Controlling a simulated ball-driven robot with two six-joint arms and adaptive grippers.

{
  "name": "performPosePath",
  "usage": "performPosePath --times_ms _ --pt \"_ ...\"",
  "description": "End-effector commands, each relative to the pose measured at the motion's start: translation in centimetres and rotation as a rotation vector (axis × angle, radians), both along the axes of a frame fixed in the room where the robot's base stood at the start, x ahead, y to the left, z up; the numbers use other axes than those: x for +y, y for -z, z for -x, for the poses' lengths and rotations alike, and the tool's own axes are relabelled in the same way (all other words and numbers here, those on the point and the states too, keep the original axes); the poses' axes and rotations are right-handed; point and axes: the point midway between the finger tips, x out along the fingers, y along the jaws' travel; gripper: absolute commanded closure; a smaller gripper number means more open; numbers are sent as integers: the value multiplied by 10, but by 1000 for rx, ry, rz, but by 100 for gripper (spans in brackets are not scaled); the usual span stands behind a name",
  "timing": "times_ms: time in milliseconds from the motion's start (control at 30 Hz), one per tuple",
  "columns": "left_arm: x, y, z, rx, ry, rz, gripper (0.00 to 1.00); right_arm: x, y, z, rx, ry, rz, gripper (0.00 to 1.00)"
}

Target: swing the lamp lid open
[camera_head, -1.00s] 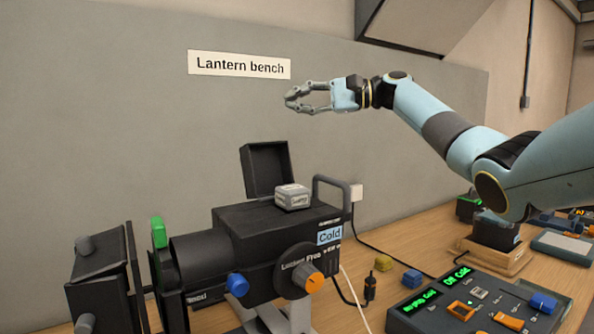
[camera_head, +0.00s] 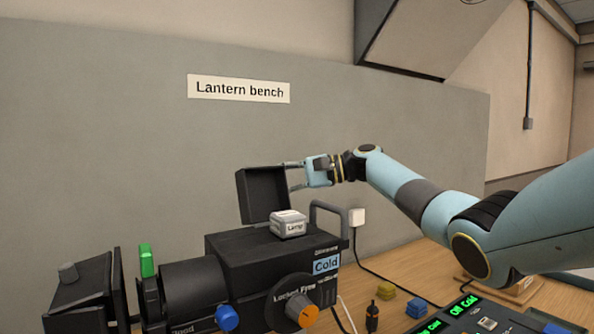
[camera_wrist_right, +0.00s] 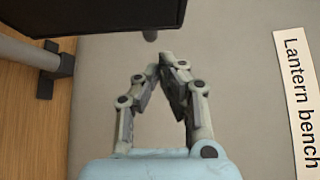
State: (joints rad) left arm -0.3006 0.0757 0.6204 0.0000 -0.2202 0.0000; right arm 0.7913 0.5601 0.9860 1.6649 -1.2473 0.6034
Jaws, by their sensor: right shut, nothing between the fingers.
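The lamp lid (camera_head: 264,196) is a dark, shallow hinged cover. It stands raised, close to upright, on top of the black lantern (camera_head: 265,252). A pale block marked "Lamp" (camera_head: 289,226) sits in front of it on the lantern's top. My right gripper (camera_head: 290,176) is at the lid's upper right edge, its tips partly hidden there. In the right wrist view, the fingers (camera_wrist_right: 162,62) meet at their tips with nothing between them. A dark panel edge (camera_wrist_right: 90,18), seemingly the lid, is just ahead and left. Contact is unclear. My left gripper is not in view.
A grey handle (camera_head: 330,212) rises beside the lamp block, near my right arm. Knobs and a green tab (camera_head: 147,260) stick out of the lantern. Small yellow (camera_head: 415,307) and blue blocks and a fader console (camera_head: 470,318) are at right. The wall stands behind.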

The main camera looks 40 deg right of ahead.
Motion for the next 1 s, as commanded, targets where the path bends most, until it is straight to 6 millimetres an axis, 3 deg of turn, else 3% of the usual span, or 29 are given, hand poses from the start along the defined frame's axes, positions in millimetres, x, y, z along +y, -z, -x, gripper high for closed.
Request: performPosePath --times_ms 100,267,700,867,1000 --pt "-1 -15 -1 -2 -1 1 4 -3 -8 20 2 0 7 100" --pt "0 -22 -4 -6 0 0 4 -2 -11 35 1 1 5 100" --pt "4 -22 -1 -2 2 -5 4 -1 -11 39 -1 0 2 100" --pt "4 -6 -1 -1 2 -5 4 -1 -11 41 -58 -1 7 100" --pt "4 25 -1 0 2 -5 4 -1 -14 43 -171 -1 13 100"
